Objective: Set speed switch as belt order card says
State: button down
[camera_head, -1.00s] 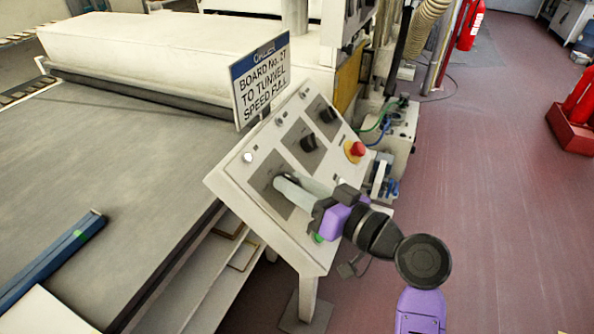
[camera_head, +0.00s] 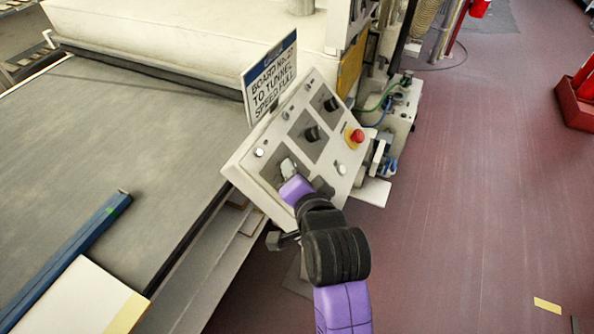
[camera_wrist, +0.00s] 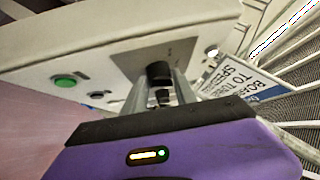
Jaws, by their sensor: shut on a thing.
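The order card (camera_head: 271,78) stands at the panel's upper left edge and reads "BOARD No. 27 TO TUNNEL SPEED FULL". The sloped control panel (camera_head: 243,165) carries a row of black rotary switches on grey plates. My gripper (camera_head: 287,170) is at the nearest switch, low on the panel. In the wrist view its two fingers (camera_wrist: 160,92) are shut on this black knob (camera_wrist: 158,71), one on each side. The knob's pointer and the plate's markings are too small or hidden to read. The card also shows partly in the wrist view (camera_wrist: 240,79).
Two other black switches (camera_head: 312,133) (camera_head: 331,103) sit farther up the panel. A red mushroom button (camera_head: 356,135) is to their right. A green button (camera_wrist: 64,81) shows in the wrist view. The conveyor belt (camera_head: 120,150) lies left; open floor (camera_head: 470,200) lies right.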

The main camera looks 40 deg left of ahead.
jog(key=m+h, duration=0.2)
jog(key=m, duration=0.1)
jog(key=m+h, duration=0.1)
jog(key=shift+a+r+h, duration=0.3)
jog(key=shift+r, duration=0.05)
jog(key=shift+m+g+h, duration=0.3)
jog(key=shift+m+h, duration=0.3)
jog(key=shift+m, duration=0.3)
jog(key=shift+f, duration=0.1)
jog(key=c, duration=1)
grip_release()
jog(key=b+v, duration=0.1)
jog(key=v, duration=0.7)
